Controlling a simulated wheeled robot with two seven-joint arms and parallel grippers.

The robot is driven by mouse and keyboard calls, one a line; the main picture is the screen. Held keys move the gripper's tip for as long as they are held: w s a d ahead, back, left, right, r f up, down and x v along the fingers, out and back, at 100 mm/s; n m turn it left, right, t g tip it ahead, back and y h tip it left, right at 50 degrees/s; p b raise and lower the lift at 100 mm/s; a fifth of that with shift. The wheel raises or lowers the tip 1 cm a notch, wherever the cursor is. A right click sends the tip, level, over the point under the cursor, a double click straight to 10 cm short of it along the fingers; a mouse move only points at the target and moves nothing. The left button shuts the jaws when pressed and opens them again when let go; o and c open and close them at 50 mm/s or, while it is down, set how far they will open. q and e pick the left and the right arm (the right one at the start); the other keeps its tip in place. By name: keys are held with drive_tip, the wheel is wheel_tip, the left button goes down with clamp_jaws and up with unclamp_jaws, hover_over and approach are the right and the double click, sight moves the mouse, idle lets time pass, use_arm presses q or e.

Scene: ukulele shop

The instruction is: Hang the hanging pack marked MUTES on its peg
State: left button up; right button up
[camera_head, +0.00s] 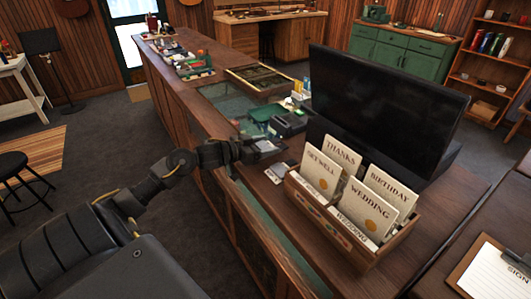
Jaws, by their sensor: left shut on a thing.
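My left gripper (248,152) reaches over the wooden counter (181,75) from the left, close to its glass-topped part. I cannot make out a peg in this view. My right gripper is not in view.
A wooden card box (323,221) with cards marked THANKS, GET WELL, WEDDING and BIRTHDAY stands right of the gripper, before a large black monitor (380,110). A dark device (289,122) sits just beyond the gripper. A clipboard (492,270) lies at lower right. Floor at left is mostly open.

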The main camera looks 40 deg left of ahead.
use_arm(q)
drive_tip(key=shift+w+a+f, duration=0.15)
drive_tip(key=shift+w+f, duration=0.1)
drive_tip(key=shift+f, duration=0.1)
drive_tip(key=f+p, duration=0.2)
drive_tip(key=f, duration=0.1)
drive_tip(key=shift+w+a+f, duration=0.15)
drive_tip(key=shift+w+a, duration=0.05)
drive_tip(key=shift+w, duration=0.2)
drive_tip(key=shift+f, duration=0.1)
drive_tip(key=shift+f, duration=0.1)
drive_tip(key=shift+f, duration=0.15)
drive_tip(key=o, duration=0.9)
drive_tip(key=shift+o, duration=0.2)
